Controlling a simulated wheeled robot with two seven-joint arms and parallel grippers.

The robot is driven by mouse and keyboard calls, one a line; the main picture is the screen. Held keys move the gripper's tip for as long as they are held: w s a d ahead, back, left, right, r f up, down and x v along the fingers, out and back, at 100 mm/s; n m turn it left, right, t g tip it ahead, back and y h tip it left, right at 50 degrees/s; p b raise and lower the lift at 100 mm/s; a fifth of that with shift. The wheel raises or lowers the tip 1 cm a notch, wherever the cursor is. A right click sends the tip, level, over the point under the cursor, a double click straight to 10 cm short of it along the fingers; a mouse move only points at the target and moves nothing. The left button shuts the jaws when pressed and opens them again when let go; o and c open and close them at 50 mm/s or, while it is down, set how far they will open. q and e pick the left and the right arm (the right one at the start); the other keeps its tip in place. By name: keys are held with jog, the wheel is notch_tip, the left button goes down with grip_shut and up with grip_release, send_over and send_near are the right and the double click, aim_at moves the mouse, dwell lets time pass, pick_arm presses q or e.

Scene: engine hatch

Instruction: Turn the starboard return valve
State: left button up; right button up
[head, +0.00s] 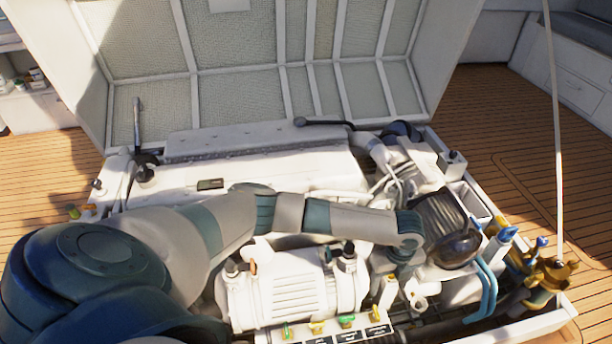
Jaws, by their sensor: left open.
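A row of small valves with green and yellow handles stands on a labelled strip (335,333) at the front edge of the engine bay. They include a green-handled valve (287,329), a yellow-handled one (317,326), another green one (347,320) and another yellow one (374,315). The labels are too small to read, so I cannot tell which is the starboard return valve. My left arm reaches across the engine from the left. My left gripper (404,288) is open, low beyond the wrist, right of the valve row and partly hidden among engine parts. My right gripper is not visible.
The raised hatch lid (260,90) stands behind the bay. A white ribbed unit (295,292) lies behind the valves. A dark ribbed housing (445,225) and blue hoses (487,290) crowd the right. Bronze fittings (550,275) stand at the right corner, beside a thin upright pole (557,130).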

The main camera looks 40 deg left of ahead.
pick_arm(q)
jog(key=s+d+f+n+t+h+p, duration=0.35)
jog(key=d+f+n+p, duration=0.35)
jog(key=n, duration=0.3)
jog(key=s+a+f+n+p, duration=0.2)
jog(key=s+a+f+n, duration=0.1)
jog(key=s, duration=0.6)
jog(key=s+a+f+n+t+y+p, duration=0.1)
jog(key=s+a+f+n+p, duration=0.1)
jog(key=s, duration=0.7)
jog(key=s+a+f+n+y+p, duration=0.1)
jog(key=s+a+f+n, duration=0.4)
jog(key=s+n, duration=0.3)
jog(key=shift+s+a+t+p, duration=0.15)
jog(key=shift+s+t+p, duration=0.2)
jog(key=shift+s+p, duration=0.1)
jog(key=shift+f+y, duration=0.1)
jog(key=shift+y, duration=0.15)
